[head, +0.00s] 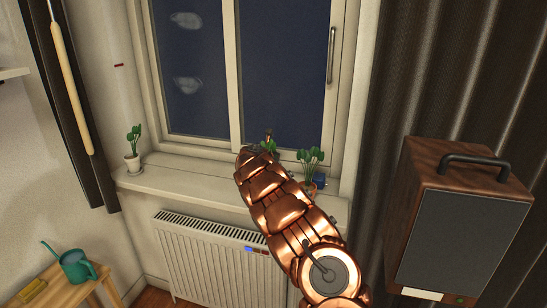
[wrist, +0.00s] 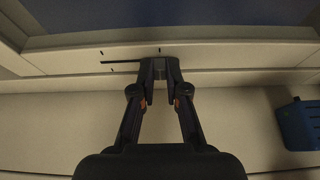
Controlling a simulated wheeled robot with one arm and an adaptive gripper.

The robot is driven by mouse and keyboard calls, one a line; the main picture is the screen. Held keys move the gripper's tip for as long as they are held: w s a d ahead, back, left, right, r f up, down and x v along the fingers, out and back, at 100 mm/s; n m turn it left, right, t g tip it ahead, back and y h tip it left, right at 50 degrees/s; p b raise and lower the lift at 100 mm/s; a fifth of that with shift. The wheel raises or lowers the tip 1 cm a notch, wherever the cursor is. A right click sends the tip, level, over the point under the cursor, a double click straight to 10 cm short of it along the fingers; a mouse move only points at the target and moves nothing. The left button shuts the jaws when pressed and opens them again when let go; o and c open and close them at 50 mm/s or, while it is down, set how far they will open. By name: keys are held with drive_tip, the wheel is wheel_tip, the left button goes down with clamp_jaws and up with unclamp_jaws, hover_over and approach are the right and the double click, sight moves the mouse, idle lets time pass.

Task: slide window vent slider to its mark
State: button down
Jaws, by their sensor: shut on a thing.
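In the wrist view my gripper (wrist: 160,68) is at the pale lower rail of the window, its two fingers closed on the small vent slider (wrist: 160,70). The fingers hide most of the slider. A thin dark slot (wrist: 120,62) runs along the rail to the left of the fingers. One short dark mark (wrist: 101,53) stands above the slot's left part, and another short mark (wrist: 159,50) stands just above the fingertips. In the head view my copper arm reaches to the bottom of the window (head: 285,75); the slider and slot cannot be made out there.
The windowsill (head: 165,183) holds a potted plant (head: 132,150) at left and another plant (head: 311,160) close right of my arm. A blue object (wrist: 300,125) sits right of my gripper. A radiator (head: 205,255) is below; a wooden speaker (head: 460,220) stands at right.

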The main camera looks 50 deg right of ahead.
drive_tip(key=shift+w+a+r+p, duration=0.1)
drive_tip(key=shift+w+a+p, duration=0.1)
drive_tip(key=shift+w+a, duration=0.55)
drive_tip(key=shift+w+a+f+p, duration=0.1)
drive_tip(key=shift+w+a+p, duration=0.15)
drive_tip(key=shift+w, duration=0.9)
drive_tip(key=shift+w+a+r+p, duration=0.15)
drive_tip(key=shift+w+a, duration=0.35)
drive_tip(key=shift+w, duration=0.45)
drive_tip(key=c, duration=1.2)
unclamp_jaws()
drive_tip(key=shift+o, duration=0.2)
drive_tip(key=shift+s, duration=0.1)
drive_tip(key=shift+v, duration=1.2)
drive_tip(key=shift+s+a+r, duration=0.25)
drive_tip(key=shift+a, duration=0.4)
drive_tip(key=v, duration=0.8)
drive_tip(key=shift+s, duration=0.1)
